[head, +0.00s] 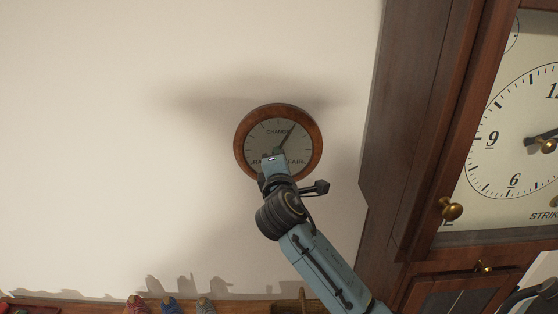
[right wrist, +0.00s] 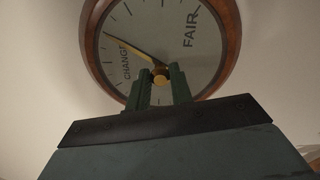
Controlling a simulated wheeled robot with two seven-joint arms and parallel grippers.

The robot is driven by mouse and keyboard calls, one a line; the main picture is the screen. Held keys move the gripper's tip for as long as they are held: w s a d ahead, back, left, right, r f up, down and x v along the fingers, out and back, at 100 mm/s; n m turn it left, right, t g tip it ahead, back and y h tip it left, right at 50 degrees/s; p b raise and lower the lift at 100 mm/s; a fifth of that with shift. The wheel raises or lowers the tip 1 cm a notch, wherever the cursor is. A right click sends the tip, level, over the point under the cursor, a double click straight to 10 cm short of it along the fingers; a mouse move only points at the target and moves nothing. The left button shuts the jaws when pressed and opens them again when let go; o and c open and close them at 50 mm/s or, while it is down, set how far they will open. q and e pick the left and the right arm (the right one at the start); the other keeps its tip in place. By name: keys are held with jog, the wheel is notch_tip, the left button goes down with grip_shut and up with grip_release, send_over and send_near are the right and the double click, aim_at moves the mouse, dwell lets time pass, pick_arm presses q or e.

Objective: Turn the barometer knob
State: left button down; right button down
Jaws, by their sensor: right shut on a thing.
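The barometer (head: 249,130) is a round dial with a wooden rim on the pale wall, left of the clock case in the head view. Its dial reads CHANGE and FAIR, and its lower middle is hidden by my right gripper (head: 276,152). In the head view a hand points up and right from the centre. The right wrist view shows the barometer (right wrist: 229,40) close up, with a brass hand and a small brass knob (right wrist: 160,74) at the centre. My right gripper (right wrist: 163,84) is shut on the knob, one green finger on each side. My left gripper is not in view.
A large wooden clock case (head: 415,120) stands to the right, close to my right arm, with brass knobs on its front. Several coloured tool handles (head: 170,304) stand in a wooden rack along the bottom left. The wall left of the barometer is clear.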

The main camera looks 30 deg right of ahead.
jog(key=c, duration=1.2)
grip_release()
jog(key=shift+c, duration=0.2)
jog(key=shift+s, duration=0.1)
jog(key=b+v, duration=0.2)
jog(key=v, duration=1.1)
jog(key=shift+s, duration=0.15)
